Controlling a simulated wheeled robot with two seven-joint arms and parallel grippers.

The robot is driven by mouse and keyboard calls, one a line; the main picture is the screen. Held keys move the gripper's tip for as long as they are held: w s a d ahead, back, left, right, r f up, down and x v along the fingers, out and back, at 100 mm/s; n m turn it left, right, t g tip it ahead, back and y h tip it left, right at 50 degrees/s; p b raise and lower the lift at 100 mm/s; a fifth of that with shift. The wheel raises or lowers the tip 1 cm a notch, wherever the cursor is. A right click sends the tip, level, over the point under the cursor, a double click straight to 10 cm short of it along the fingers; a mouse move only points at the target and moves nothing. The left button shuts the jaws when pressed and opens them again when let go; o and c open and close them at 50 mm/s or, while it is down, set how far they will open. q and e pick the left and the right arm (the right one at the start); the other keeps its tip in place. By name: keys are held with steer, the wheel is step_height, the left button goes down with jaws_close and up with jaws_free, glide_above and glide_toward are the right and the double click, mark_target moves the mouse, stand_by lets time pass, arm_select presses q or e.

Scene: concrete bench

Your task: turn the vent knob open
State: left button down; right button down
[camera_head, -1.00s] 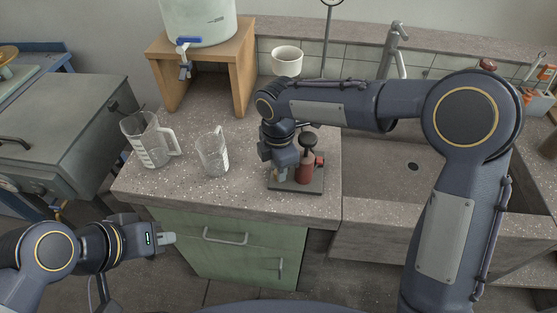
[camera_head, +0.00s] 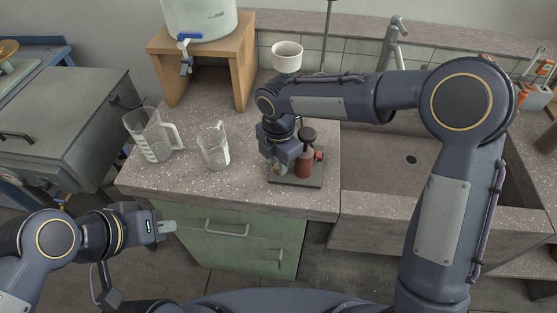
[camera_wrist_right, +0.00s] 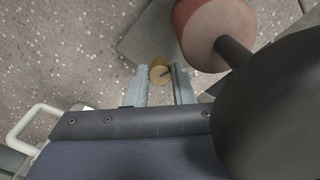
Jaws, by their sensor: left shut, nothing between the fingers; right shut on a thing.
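The vent knob looks like a small brass-yellow round knob (camera_wrist_right: 160,73) with a dark mark, seen in the right wrist view. My right gripper (camera_wrist_right: 161,84) is shut on it, one finger on each side. In the head view my right gripper (camera_head: 277,168) points down at the left side of a red-bodied fixture (camera_head: 304,165) with a black round top. The fixture stands on a dark base plate (camera_head: 300,183) on the bench; the gripper hides part of it. My left gripper (camera_head: 168,227) is shut and empty, in front of the green cabinet.
Two clear measuring jugs, a larger one (camera_head: 150,138) and a smaller one (camera_head: 213,148), stand on the bench left of the fixture. A wooden stand (camera_head: 245,70) holds a water container (camera_head: 198,18). A white cup (camera_head: 287,57) is behind. The sink (camera_head: 385,180) lies right.

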steer(key=c, duration=1.3)
jaws_free()
steer(key=shift+o, duration=0.2)
steer(key=shift+r, duration=0.1)
step_height(320, 180, up, 8)
steer(key=shift+f, duration=0.15)
steer(key=shift+p, duration=0.3)
